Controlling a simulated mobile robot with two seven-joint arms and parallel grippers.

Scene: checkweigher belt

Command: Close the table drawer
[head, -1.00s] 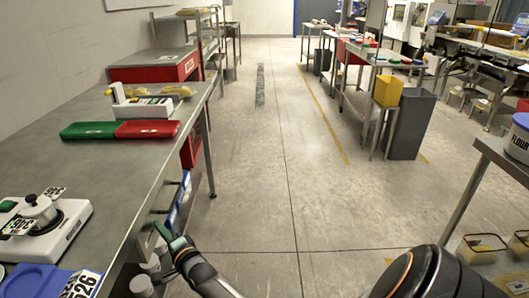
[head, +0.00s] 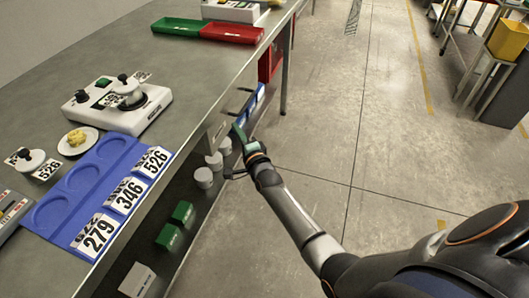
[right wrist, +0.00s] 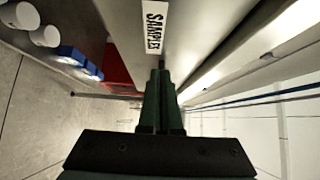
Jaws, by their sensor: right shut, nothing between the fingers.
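The table drawer shows a grey front with a white SAMPLES label (right wrist: 154,27) in the right wrist view. In the head view its front (head: 216,133) is at the table's right edge, partly behind my right gripper; how far it stands out is hard to tell. My right gripper (head: 238,133) has dark green fingers, shut and empty, with the tips at the drawer front. In the right wrist view the fingertips (right wrist: 162,68) point at the panel just below the label; I cannot tell whether they touch. My left gripper is not in view.
The steel table (head: 190,60) carries a white scale (head: 118,102), a blue tray (head: 62,210) with number cards, and red (head: 232,32) and green trays. White tubs (head: 204,177) and green boxes (head: 182,212) sit on the shelf below.

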